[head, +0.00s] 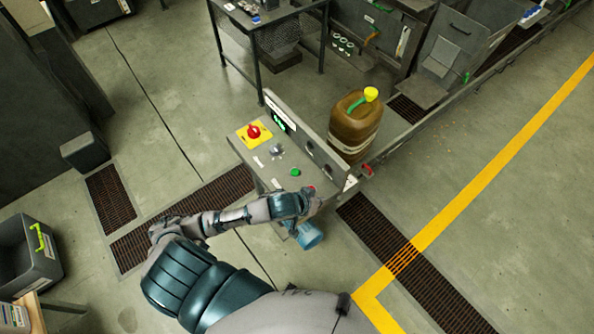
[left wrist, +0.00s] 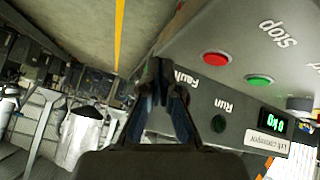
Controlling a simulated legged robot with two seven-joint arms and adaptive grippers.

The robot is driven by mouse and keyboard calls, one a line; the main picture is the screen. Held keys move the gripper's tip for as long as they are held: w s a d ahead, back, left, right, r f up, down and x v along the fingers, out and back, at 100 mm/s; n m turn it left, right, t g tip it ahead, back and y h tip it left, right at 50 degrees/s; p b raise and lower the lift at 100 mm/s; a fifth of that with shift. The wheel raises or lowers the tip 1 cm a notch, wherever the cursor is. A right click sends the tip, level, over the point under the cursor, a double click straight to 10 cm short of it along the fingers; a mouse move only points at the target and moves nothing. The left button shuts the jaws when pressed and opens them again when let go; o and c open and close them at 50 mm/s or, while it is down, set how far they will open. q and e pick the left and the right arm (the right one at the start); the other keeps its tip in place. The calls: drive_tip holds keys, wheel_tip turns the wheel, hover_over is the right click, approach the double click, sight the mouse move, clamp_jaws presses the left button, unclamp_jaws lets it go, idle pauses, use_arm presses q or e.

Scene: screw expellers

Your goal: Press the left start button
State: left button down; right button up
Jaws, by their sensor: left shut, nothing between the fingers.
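The control panel (head: 262,160) stands ahead of me, with a green button (head: 295,172) and a red button (head: 310,188) near its right end. In the left wrist view the green button (left wrist: 259,79) lies to the right of the red button (left wrist: 216,58). "Stop" is printed by the red one; the word by the green one is cut off. My left gripper (head: 313,200) is at the panel's right end, close to the red button. The left wrist view also shows this gripper (left wrist: 160,78), shut and empty, left of both buttons. My right gripper is out of view.
A red knob on a yellow plate (head: 254,133) is at the panel's far left. A brown jug (head: 355,125) stands behind. Open floor lies to the right.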

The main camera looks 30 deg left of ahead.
use_arm(q)
drive_tip(key=w+a+r+n, duration=0.4)
drive_tip(key=w+a+r, duration=0.15)
drive_tip(key=a, duration=0.25)
drive_tip(key=n+t+y, duration=0.1)
drive_tip(key=n, duration=0.2)
hover_over(294, 173)
drive_tip(key=f+b, duration=0.4)
drive_tip(key=b, duration=0.1)
drive_tip(key=f+b, duration=0.2)
drive_tip(key=shift+a+f+b, duration=0.25)
drive_tip(key=shift+f+b, duration=0.1)
drive_tip(key=shift+f, duration=0.05)
drive_tip(key=shift+d+f, duration=0.2)
drive_tip(key=shift+f, duration=0.1)
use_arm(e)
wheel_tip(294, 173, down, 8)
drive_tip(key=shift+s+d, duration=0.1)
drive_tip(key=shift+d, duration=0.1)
